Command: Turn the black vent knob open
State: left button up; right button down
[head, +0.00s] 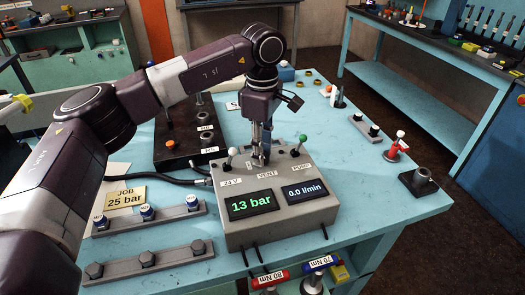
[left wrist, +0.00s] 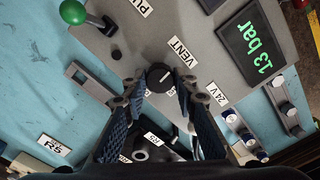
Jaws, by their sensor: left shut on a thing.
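The black vent knob (left wrist: 159,78) sits on the grey control box (head: 280,227) beside the VENT label (left wrist: 182,52). A pale line marks its top. My left gripper (head: 260,158) points down at the box from above, and in the left wrist view (left wrist: 160,92) its two fingers are shut on the knob from both sides. In the head view the gripper mostly hides the knob. The pressure display (head: 252,204) reads 13 bar and the flow display (head: 305,190) reads 0.0 l/min. My right gripper is in neither view.
A white-tipped lever (head: 232,152) and a green-tipped lever (head: 302,139) stand on either side of the gripper. A black block with fittings (head: 171,148) lies behind the box. A JOB 25 bar card (head: 125,198) and bolt rails (head: 148,259) lie to the left.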

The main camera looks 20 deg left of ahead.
pick_arm(q)
jog(key=shift+r+m, duration=0.1)
jog(key=shift+m, duration=0.5)
jog(key=o, duration=1.2)
jog(key=shift+c, duration=0.2)
notch_tip(320, 180, up, 12)
